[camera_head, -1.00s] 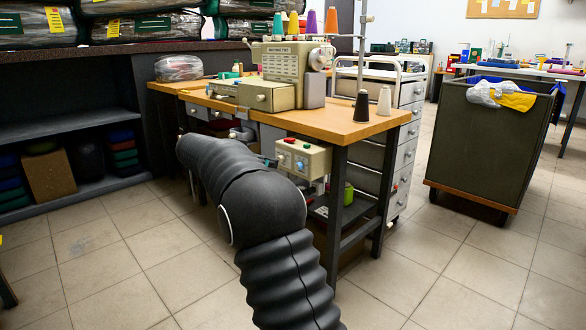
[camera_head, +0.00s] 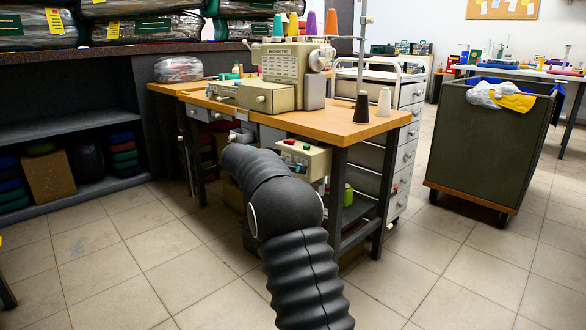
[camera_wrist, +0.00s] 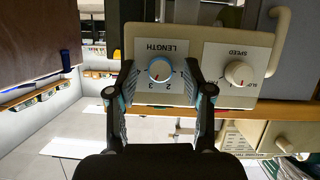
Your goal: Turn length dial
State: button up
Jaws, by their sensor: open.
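The length dial (camera_wrist: 159,70) is a round knob with a blue ring and a red pointer mark. It sits on a beige panel (camera_wrist: 207,104) under the upside-down word LENGTH, with numbers around it. My gripper (camera_wrist: 161,72) is open in the wrist view, with one fingertip on each side of the dial. I cannot tell whether the fingertips touch the dial. The sewing machine (camera_head: 296,62) stands on the wooden table in the head view.
A white speed dial (camera_wrist: 238,73) is beside the length dial on the same panel. In the head view, a beige box (camera_head: 303,157) with red and green buttons hangs under the table (camera_head: 337,126). A wheeled bin (camera_head: 487,145) stands at right. The floor is clear in front.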

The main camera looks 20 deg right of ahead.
grip_shut()
jog(key=shift+r, duration=0.1)
jog(key=shift+w+a+f+n+g+h+p, duration=0.15)
jog(key=shift+n+g+h+p, duration=0.8)
jog(key=shift+n+p, duration=1.3)
jog(key=shift+w+d+f+n+g+h+p, duration=0.2)
jog(key=shift+n+g+h+p, duration=0.75)
jog(key=shift+n, duration=2.05)
jog(key=shift+a+f+n+g+h+p, duration=0.15)
jog(key=shift+f+n+g+h+p, duration=0.25)
jog(key=shift+n+h+p, duration=1.45)
jog(key=shift+r+n+y+p, duration=0.1)
jog(key=shift+n+y+p, duration=0.25)
jog(key=shift+n+y, duration=0.45)
